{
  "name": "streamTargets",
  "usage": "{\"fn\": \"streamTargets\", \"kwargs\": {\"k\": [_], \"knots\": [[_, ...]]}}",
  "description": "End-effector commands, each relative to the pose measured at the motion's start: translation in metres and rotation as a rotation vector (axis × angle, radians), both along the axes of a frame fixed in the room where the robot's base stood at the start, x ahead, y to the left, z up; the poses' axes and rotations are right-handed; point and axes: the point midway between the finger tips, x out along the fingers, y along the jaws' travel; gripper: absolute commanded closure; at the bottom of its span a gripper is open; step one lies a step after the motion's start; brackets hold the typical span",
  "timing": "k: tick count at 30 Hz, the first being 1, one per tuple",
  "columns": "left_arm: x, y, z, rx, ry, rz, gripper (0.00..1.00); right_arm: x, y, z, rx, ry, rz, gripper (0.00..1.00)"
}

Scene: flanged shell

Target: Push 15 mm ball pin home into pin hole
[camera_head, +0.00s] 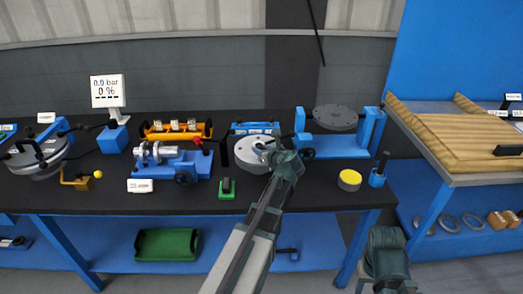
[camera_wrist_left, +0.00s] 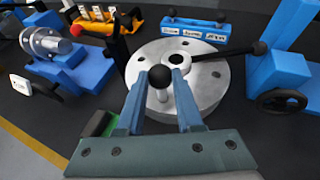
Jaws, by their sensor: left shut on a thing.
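The ball pin (camera_wrist_left: 160,77) has a black ball on top of a short metal shank. It stands between the two fingers of my left gripper (camera_wrist_left: 160,92), which is shut on it. Below lies a grey round flanged shell (camera_wrist_left: 206,92) with several holes in its face. It also shows in the head view (camera_head: 247,157), with my left gripper (camera_head: 272,153) over its right part. The shank's lower end is partly in view, but I cannot tell how deep it sits in the pin hole. My right arm shows at the lower right of the head view; its fingers cannot be made out.
A yellow-topped tin (camera_head: 350,180) stands at the front right.

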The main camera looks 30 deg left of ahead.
Motion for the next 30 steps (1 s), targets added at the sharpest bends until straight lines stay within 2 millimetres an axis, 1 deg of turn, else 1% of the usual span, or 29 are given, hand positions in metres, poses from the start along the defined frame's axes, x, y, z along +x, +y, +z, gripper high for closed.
{"fn": "streamTargets", "kwargs": {"k": [30], "knots": [[0.0,0.0,-0.025,0.0,0.0,0.0,1.0,0.0,0.0,-0.026,0.0,0.0,0.0,0.53]]}}
